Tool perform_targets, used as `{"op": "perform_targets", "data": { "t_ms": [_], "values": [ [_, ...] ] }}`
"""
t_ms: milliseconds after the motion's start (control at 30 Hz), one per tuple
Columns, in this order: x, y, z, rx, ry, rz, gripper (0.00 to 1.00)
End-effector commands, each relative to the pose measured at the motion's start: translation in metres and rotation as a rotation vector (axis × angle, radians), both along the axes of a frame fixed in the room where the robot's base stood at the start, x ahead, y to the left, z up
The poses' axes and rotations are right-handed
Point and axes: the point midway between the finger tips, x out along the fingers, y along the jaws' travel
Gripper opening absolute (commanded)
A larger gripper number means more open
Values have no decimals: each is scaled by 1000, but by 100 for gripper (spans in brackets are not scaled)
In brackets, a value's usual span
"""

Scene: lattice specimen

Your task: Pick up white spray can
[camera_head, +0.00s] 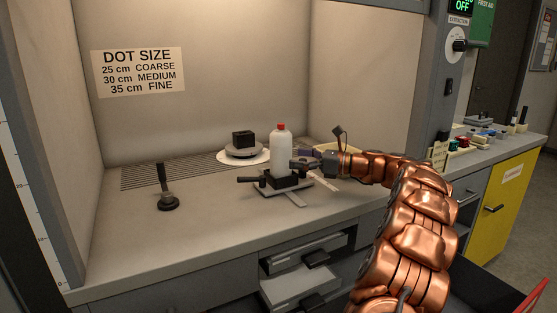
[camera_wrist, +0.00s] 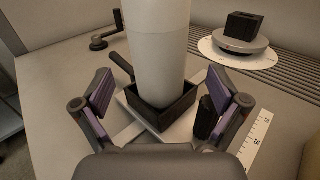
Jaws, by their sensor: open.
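The white spray can (camera_head: 281,151) with a red top stands upright in a small black holder (camera_head: 285,181) on the booth counter. In the wrist view the can (camera_wrist: 157,50) fills the upper middle, its top cut off by the frame, and its base sits inside the black square holder (camera_wrist: 179,113). My gripper (camera_head: 305,163) comes in from the right at the can's lower part. In the wrist view my gripper (camera_wrist: 161,96) is open, one finger on each side of the can, with visible gaps between the pads and the can.
A black block (camera_head: 243,138) sits on a round turntable (camera_head: 246,151) behind the can. A black handle (camera_head: 168,188) stands at the left. A ruler strip (camera_wrist: 258,136) lies right of the holder. Open drawers (camera_head: 300,285) jut out below the counter. The counter's left front is clear.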

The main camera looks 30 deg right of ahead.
Motion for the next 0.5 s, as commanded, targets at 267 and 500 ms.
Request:
{"op": "perform_targets", "data": {
  "t_ms": [267, 500],
  "values": [
    [20, 19, -3, -2, 1, -3, 97],
    [39, 35, -1, -2, 1, -2, 97]
  ]
}}
